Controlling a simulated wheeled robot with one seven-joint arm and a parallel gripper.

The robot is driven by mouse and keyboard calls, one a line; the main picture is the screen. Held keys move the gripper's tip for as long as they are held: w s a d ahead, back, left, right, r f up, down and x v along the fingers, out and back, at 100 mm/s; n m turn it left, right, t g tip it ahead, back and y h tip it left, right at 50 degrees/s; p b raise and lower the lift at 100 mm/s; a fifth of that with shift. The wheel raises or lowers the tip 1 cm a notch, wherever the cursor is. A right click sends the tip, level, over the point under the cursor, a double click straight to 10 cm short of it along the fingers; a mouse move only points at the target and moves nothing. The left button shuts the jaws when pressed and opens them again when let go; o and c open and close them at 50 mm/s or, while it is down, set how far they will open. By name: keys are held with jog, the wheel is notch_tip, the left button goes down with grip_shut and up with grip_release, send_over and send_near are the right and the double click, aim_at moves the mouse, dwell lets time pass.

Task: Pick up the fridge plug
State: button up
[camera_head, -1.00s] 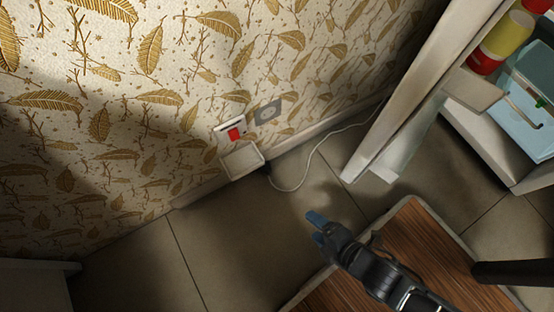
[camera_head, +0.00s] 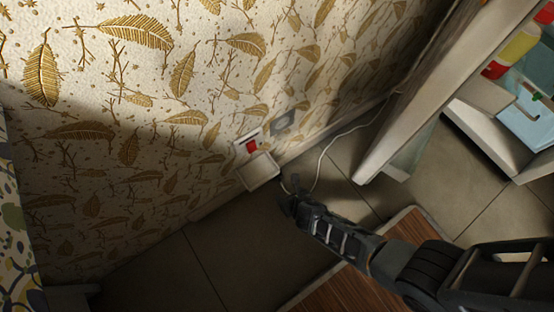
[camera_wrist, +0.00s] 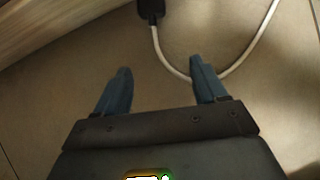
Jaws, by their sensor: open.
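The fridge plug is black, with a white cable. In the wrist view the plug (camera_wrist: 150,10) lies on the floor at the top edge, partly cut off. My gripper (camera_wrist: 160,68) is open and empty, its two blue fingers pointing toward the plug. The plug is beyond the fingertips, roughly between them sideways. The cable (camera_wrist: 165,52) curves down from the plug and passes at the right finger. In the head view my gripper (camera_head: 289,197) is low by the wall, and the plug is largely hidden or too dark to make out there.
A white box (camera_head: 258,171) with a red switch (camera_head: 251,146) and a grey socket plate (camera_head: 283,122) are low on the wall. A white cabinet (camera_head: 400,130) stands at right. A wooden board (camera_head: 345,292) lies below my arm. Floor at left is clear.

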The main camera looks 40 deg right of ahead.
aim_at(279, 177)
jog(key=w, duration=0.3)
jog(key=w+d, duration=0.1)
jog(key=w, duration=0.1)
jog(key=shift+w+d+b, duration=0.1)
jog(key=shift+w+b, duration=0.3)
jog(key=w, duration=0.2)
jog(key=shift+w+d+b, duration=0.25)
jog(key=shift+w+b, duration=0.1)
jog(key=shift+w, duration=0.05)
jog(key=shift+f+b, duration=0.75)
jog(key=shift+f, duration=0.1)
jog(key=shift+w+d+f+b, duration=0.1)
jog(key=shift+w+f+b, duration=0.35)
jog(key=shift+w+b, duration=0.1)
jog(key=c, duration=1.2)
